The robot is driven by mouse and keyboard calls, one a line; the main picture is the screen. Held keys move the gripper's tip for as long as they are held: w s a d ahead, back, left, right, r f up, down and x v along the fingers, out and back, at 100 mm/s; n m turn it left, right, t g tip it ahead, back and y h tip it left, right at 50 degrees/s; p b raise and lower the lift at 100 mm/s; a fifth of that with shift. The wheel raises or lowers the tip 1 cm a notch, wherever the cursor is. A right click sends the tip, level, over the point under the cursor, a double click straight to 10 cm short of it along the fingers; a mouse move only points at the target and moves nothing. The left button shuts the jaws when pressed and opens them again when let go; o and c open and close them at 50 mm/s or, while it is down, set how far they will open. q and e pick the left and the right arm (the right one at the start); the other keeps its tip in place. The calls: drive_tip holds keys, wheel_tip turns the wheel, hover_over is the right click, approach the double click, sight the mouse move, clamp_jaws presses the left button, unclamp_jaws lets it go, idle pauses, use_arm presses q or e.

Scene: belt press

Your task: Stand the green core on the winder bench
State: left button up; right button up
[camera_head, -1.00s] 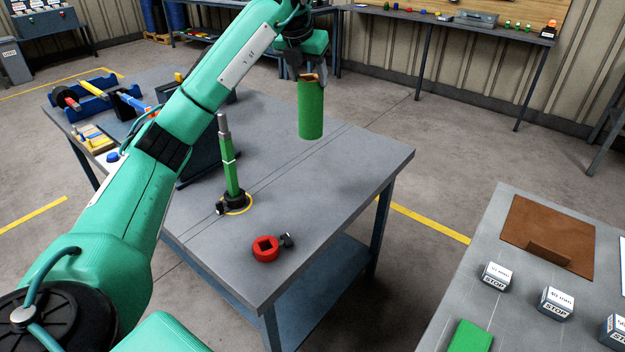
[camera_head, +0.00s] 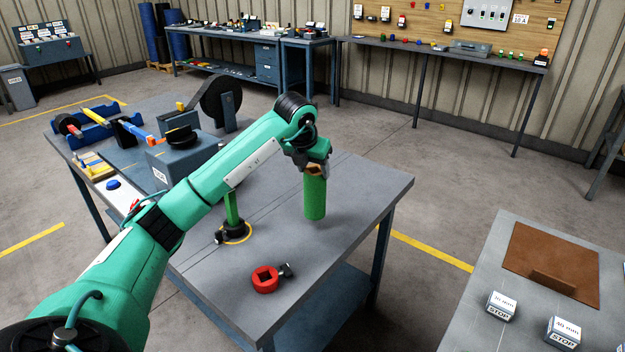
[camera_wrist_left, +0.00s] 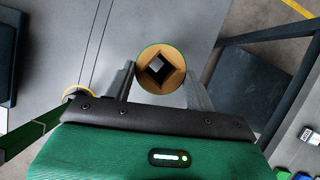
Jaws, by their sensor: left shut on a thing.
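The green core (camera_head: 315,199) is a green cylinder and hangs upright in my left gripper (camera_head: 317,169) over the right part of the grey winder bench (camera_head: 350,222). Its lower end is at or close above the bench top; I cannot tell whether it touches. In the left wrist view I look down on the core's tan end (camera_wrist_left: 145,72) with a square hole. The fingers of my left gripper (camera_wrist_left: 160,88) are shut on it from both sides. My right gripper is not in view.
A green upright spindle (camera_head: 232,208) in a black base stands left of the core, partly behind my left arm. A red collar (camera_head: 265,279) lies near the bench's front. A winder machine with a dark wheel (camera_head: 220,101) stands further back. The bench around the core is clear.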

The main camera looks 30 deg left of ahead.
sight(314, 184)
use_arm(q)
wheel_tip(314, 184, down, 4)
drive_tip(key=shift+r, duration=0.1)
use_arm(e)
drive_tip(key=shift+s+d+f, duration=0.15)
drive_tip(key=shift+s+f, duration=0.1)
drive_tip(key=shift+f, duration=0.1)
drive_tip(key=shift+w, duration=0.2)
